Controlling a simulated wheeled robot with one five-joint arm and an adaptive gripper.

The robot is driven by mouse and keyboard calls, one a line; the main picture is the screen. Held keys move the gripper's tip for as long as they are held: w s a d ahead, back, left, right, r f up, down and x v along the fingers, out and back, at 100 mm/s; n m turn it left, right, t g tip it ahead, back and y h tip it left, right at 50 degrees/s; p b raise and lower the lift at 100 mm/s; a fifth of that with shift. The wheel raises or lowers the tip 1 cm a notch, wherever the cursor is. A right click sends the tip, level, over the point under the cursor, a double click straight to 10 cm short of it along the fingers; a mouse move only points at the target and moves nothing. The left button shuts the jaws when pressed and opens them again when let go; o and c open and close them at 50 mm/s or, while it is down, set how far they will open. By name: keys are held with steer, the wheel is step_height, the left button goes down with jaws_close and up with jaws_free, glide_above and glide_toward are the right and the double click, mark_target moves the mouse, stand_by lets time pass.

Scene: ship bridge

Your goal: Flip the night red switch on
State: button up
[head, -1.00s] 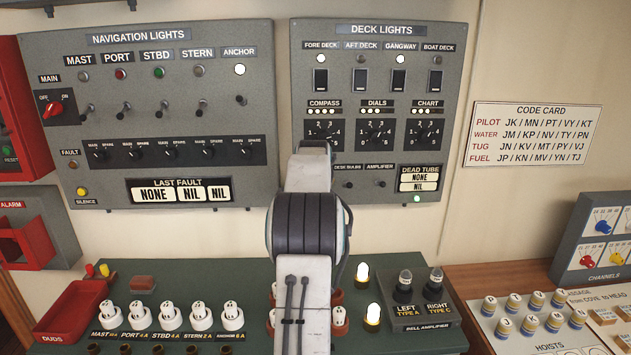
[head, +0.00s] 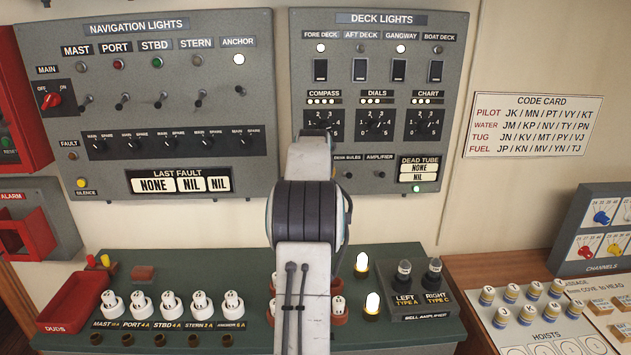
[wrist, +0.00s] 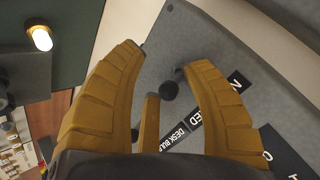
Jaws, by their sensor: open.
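In the wrist view a dark round-tipped switch (wrist: 168,90) stands on the grey panel between my gripper's fingers. A label beside it, partly covered by the right finger, shows an "N" and "ED", which fits night red. My gripper (wrist: 161,60) is open, its yellow fingers on either side of the switch; I cannot tell whether they touch it. A "DESK BUL…" label (wrist: 172,139) is partly visible beside it. In the head view my arm hides my gripper and the night red switch, left of the desk bulbs switch (head: 347,174).
The deck lights panel (head: 465,45) also holds the amplifier switch (head: 379,174) and dial knobs just above. Below is a green console (head: 230,262) with white plugs, lit bulbs (head: 372,305) and a bell amplifier (head: 428,308). The wall right of the panel is bare around the code card (head: 535,124).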

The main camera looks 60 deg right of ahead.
steer(key=v, duration=1.2)
stand_by(0.6)
steer(key=s+a+f+n+g+y, duration=0.1)
steer(key=s+a+f+n+y, duration=0.25)
steer(key=a+f, duration=0.3)
steer(key=s+a+f+n+g+y, duration=0.2)
steer(key=a+f+n, duration=0.2)
steer(key=a+f, duration=0.3)
steer(key=s+a+n+t+y, duration=0.2)
steer(key=a+n, duration=1.1)
steer(key=a, duration=2.2)
steer(key=shift+s+a+f+t+y, duration=0.3)
steer(key=shift+s+f+t+y, duration=0.05)
steer(key=shift+s+t, duration=0.4)
